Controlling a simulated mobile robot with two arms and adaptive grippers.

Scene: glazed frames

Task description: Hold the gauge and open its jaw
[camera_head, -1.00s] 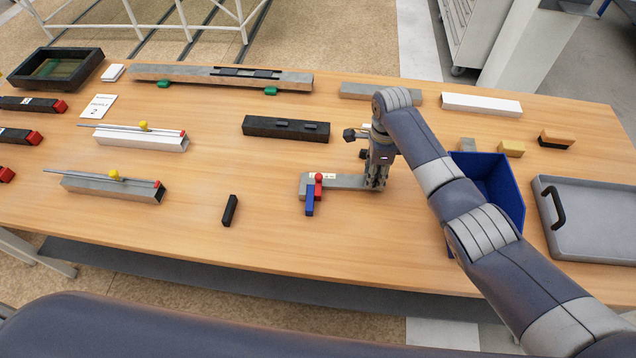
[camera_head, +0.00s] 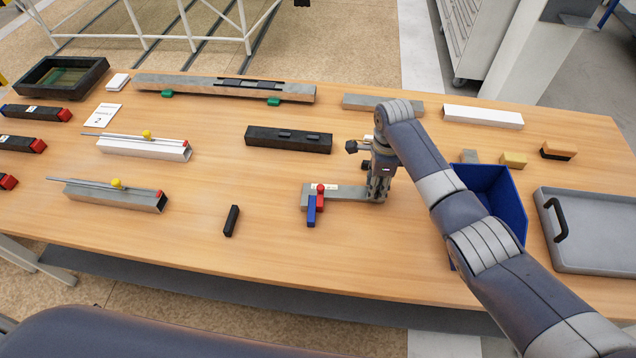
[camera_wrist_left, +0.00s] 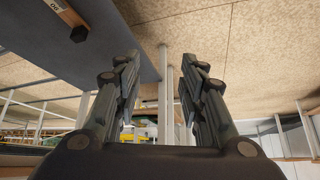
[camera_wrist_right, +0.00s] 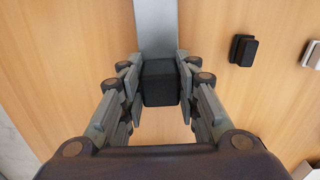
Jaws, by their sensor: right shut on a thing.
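The gauge (camera_head: 345,193) is a grey bar lying on the wooden table. At its left end are a red jaw piece with a red knob (camera_head: 320,189) and a blue jaw piece (camera_head: 311,212), close side by side. My right gripper (camera_head: 379,192) points down and is shut on the gauge's right end. In the right wrist view its fingers flank the gauge's dark end block (camera_wrist_right: 160,84), with the grey bar running away beyond. My left gripper (camera_wrist_left: 160,75) is open and empty, facing the floor and table legs; it is out of the head view.
A small black block (camera_head: 231,221) lies left of the gauge, and a dark bar (camera_head: 289,139) lies behind it. A blue bin (camera_head: 505,195) and grey tray (camera_head: 590,235) stand to the right. The table in front of the gauge is clear.

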